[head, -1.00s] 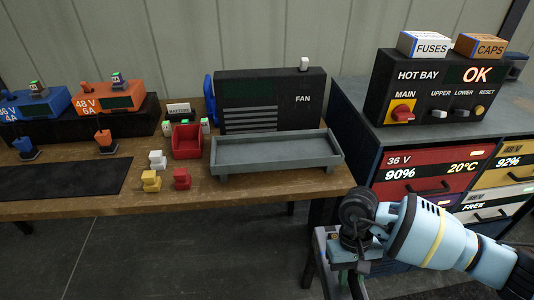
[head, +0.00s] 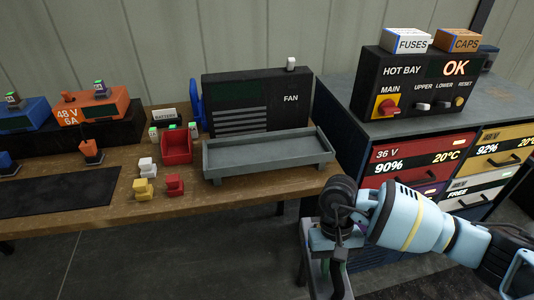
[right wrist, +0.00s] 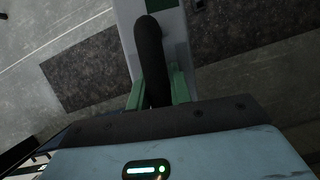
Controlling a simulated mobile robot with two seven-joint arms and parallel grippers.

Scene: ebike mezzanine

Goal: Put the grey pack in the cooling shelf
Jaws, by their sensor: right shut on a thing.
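My right gripper (head: 330,232) is low at the right, in front of the bench. In the right wrist view its green-edged fingers (right wrist: 158,92) are shut on a dark handle (right wrist: 150,55). The handle belongs to a pale grey pack (right wrist: 122,12). The cooling shelf appears to be the grey, low-walled tray (head: 270,173) on the bench, before the black FAN box (head: 243,103). The tray looks empty. The gripper and pack are apart from it, nearer and to the right. My left gripper is not in view.
The wooden bench (head: 235,200) carries a red bin (head: 177,148), yellow, white and red small blocks, and orange and blue chargers at left. A cabinet with a red 36 V drawer (head: 415,158) and the HOT BAY panel (head: 405,72) stands at right. Floor before the bench is open.

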